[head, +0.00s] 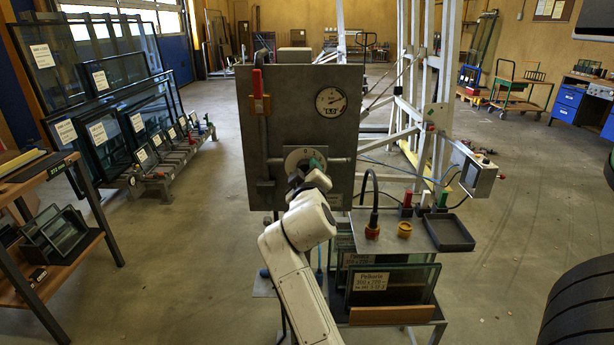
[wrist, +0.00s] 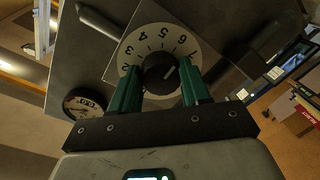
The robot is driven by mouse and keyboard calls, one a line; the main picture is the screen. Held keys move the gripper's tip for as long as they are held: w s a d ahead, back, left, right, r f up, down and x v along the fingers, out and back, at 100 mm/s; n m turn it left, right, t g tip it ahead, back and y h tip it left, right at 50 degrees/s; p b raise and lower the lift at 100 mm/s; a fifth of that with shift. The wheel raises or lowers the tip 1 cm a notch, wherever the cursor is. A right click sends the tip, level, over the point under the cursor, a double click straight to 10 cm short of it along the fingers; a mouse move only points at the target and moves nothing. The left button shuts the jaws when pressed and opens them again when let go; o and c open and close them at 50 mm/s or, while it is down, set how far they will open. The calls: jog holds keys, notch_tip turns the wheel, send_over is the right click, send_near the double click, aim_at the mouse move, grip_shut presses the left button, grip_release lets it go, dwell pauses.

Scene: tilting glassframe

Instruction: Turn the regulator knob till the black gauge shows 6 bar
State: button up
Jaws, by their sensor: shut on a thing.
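The regulator knob (wrist: 160,73) is dark and round, with a pale line, in the middle of a pale numbered dial (wrist: 134,46) on a grey panel. The line points to the picture's upper right, roughly towards the 7. My gripper (wrist: 161,88) has its green fingers shut on the knob's two sides. In the head view, my gripper (head: 313,166) hides most of the knob, and the dial (head: 296,158) shows partly. The dark-rimmed gauge (head: 331,101) has a pale face and sits above right of the dial. It also shows at the lower left of the wrist view (wrist: 84,104). Its reading is too small to tell.
A red-handled lever (head: 257,86) and pipe run down the panel's left (head: 290,82). A bench with a yellow knob (head: 404,229), a dark tray (head: 449,232) and glass panes (head: 392,284) stands right of my arm. Open floor lies further right.

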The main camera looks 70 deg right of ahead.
jog(key=shift+f, duration=0.2)
jog(key=o, duration=1.1)
jog(key=shift+r, duration=0.15)
jog(key=shift+c, duration=0.2)
jog(key=shift+a, duration=0.15)
jog(key=v, duration=1)
jog(key=shift+s+a+b, duration=0.2)
jog(key=shift+s+b, duration=0.05)
jog(key=shift+b, duration=0.15)
jog(key=s+a+f+n+g+y+p, duration=0.1)
jog(key=a+f+y+p, duration=0.1)
jog(key=a+f+y, duration=0.55)
jog(key=s+a+f+n+y+p, duration=0.15)
jog(key=a+f, duration=0.25)
jog(key=f, duration=0.7)
jog(key=s+a+f+g+y, duration=0.2)
jog(key=s+a+f+y, duration=0.1)
jog(key=s+a+f, duration=0.2)
jog(key=s+a+f+n+g+y+p, duration=0.1)
jog(key=s+a+f+g+y, duration=0.2)
jog(key=a, duration=0.6)
jog(key=shift+s+a+f+y, duration=0.35)
jog(key=shift+s+f, duration=0.55)
jog(key=shift+s, duration=0.35)
